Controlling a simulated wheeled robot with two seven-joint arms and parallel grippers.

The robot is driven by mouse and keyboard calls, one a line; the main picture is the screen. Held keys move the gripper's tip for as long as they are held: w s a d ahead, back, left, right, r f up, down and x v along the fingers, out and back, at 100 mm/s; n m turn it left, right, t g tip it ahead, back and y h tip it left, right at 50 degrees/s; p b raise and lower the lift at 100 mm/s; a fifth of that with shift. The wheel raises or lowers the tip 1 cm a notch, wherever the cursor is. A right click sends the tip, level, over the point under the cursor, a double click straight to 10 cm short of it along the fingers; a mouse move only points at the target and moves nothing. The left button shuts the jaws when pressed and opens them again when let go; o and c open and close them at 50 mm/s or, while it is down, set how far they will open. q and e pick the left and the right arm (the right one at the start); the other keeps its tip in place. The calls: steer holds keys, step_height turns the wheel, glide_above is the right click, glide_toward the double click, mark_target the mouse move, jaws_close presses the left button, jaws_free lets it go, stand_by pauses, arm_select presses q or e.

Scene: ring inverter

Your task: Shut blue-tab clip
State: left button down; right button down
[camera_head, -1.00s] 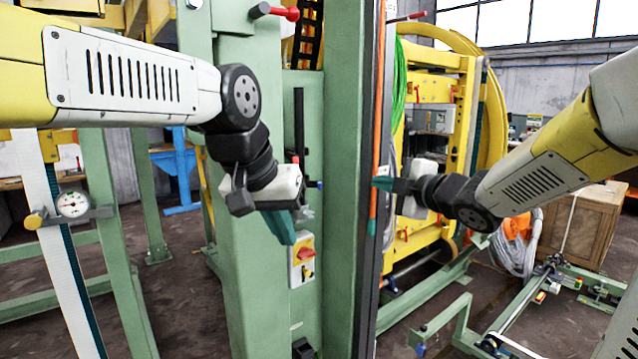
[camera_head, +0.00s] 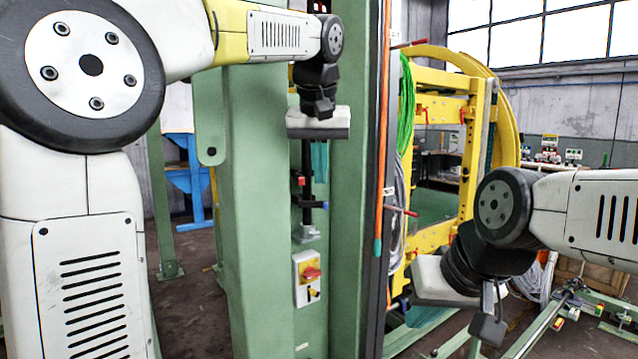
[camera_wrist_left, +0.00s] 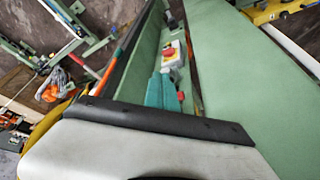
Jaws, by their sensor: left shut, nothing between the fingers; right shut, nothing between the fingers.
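The blue-tab clip (camera_head: 316,205) is small and sits low on the dark upright rail inside the green column, its blue tab pointing right. A red-tab clip (camera_head: 300,181) sits just above it, pointing left. Whether the blue-tab clip is open or shut is too small to tell. My left gripper (camera_head: 320,161) is shut and empty, its teal fingers pointing down just above the blue tab. In the left wrist view its fingers (camera_wrist_left: 161,91) lie beside a red tab (camera_wrist_left: 181,97); the blue tab is hidden there. My right gripper (camera_head: 427,320) is shut and empty, low at the right.
A switch box with a red knob (camera_head: 308,278) is on the column (camera_head: 265,200) below the clips. An orange tube (camera_head: 383,150) and green cable (camera_head: 407,100) hang at the column's right. A yellow frame (camera_head: 455,110) stands behind.

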mark_target(323, 202)
arm_select(q)
steer(key=x, duration=0.3)
steer(key=w+x, duration=0.1)
steer(key=x, duration=0.2)
steer(key=w+r+x, duration=0.1)
steer(key=x, duration=0.3)
steer(key=shift+w+d, duration=0.1)
steer(key=shift+w, duration=0.7)
steer(key=shift+d+r, duration=0.1)
steer(key=shift+d, duration=0.1)
steer(key=shift+w+d+n+g+y, duration=0.1)
steer(key=shift+w+d+n+y, duration=0.3)
steer(key=shift+w+n, duration=0.65)
steer(key=shift+w+d+n+g+y, duration=0.1)
steer(key=shift+w+d+n+y, duration=0.15)
steer(key=shift+w+n+y, duration=0.75)
steer(key=shift+w+d+n+g+h, duration=0.1)
steer(key=shift+w+d+n, duration=0.45)
steer(key=shift+n, duration=1)
steer(key=shift+w+a, duration=0.2)
steer(key=shift+w, duration=0.05)
